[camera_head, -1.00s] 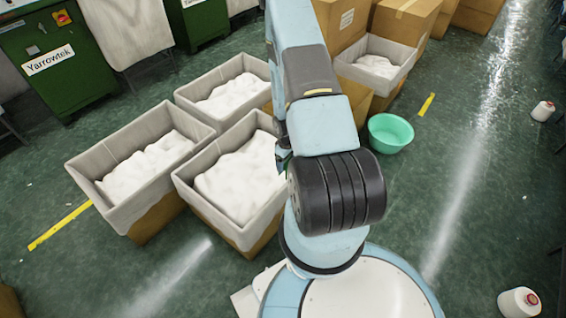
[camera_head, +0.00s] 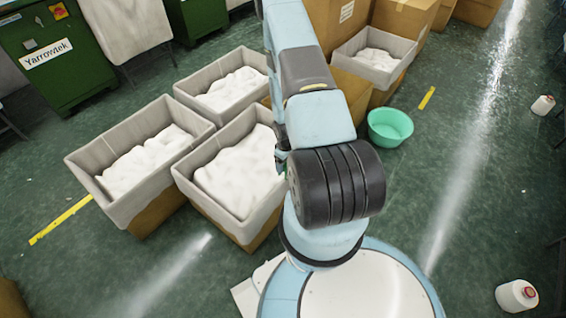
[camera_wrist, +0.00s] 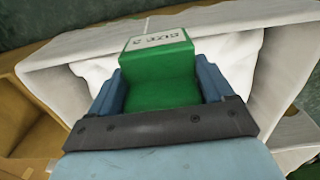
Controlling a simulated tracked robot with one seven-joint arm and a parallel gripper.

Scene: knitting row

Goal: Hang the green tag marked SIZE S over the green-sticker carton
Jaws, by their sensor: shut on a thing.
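The green tag (camera_wrist: 163,92) sits between the two blue fingers of my gripper (camera_wrist: 160,72) in the wrist view, and the gripper is shut on it. A white label with dark lettering, seemingly SIZE and one more character, shows on its far end. Beyond the tag is an open carton with a pale liner (camera_wrist: 50,62) and white fabric inside. In the head view, my arm hides most of the gripper beside the front middle lined carton (camera_head: 206,200). No green sticker can be made out on any carton.
Other lined cartons with white contents stand at left (camera_head: 87,170), behind (camera_head: 188,88) and at back right (camera_head: 397,48). A mint-green basin (camera_head: 390,127) is right of my arm.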

